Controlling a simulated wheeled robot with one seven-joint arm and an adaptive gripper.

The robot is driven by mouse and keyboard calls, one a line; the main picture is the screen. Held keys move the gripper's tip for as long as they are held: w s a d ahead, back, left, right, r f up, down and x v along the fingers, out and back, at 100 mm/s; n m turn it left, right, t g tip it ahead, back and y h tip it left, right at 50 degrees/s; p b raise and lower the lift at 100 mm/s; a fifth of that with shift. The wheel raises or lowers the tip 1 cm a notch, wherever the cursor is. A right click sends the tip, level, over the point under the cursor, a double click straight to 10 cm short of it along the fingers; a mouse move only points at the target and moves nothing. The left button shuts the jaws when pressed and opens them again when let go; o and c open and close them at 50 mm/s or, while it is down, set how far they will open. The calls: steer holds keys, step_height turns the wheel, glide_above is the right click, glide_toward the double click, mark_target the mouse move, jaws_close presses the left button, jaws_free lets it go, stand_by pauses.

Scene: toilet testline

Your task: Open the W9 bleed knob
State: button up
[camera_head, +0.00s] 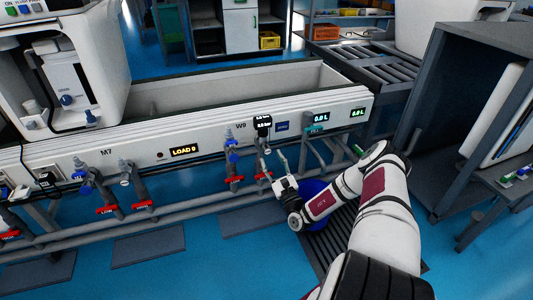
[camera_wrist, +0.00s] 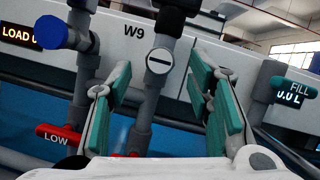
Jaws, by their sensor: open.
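The W9 label (camera_wrist: 134,31) is on the white panel in the wrist view. Just right of it, a round light-grey disc with a dark slot (camera_wrist: 159,61) faces me on a grey vertical pipe. I cannot tell for certain that this is the bleed knob. A blue knob (camera_wrist: 57,33) sits on the pipe to the left. My gripper (camera_wrist: 161,75) is open and empty, its teal-padded fingers on either side of the disc in the picture; contact is not visible. In the head view my gripper (camera_head: 273,160) is in front of the W9 pipes.
A red LOW handle (camera_wrist: 59,139) is at lower left in the wrist view, and a teal FILL tag (camera_wrist: 293,88) at right. In the head view, blue knobs (camera_head: 232,146) stand left of my gripper, and a black gauge (camera_head: 263,122) is above it. Pipes run below the panel.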

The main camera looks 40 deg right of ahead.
mark_target(268, 152)
steer(key=shift+b+x, duration=0.75)
steer(key=shift+x, duration=2.05)
steer(key=shift+c, duration=0.6)
jaws_close()
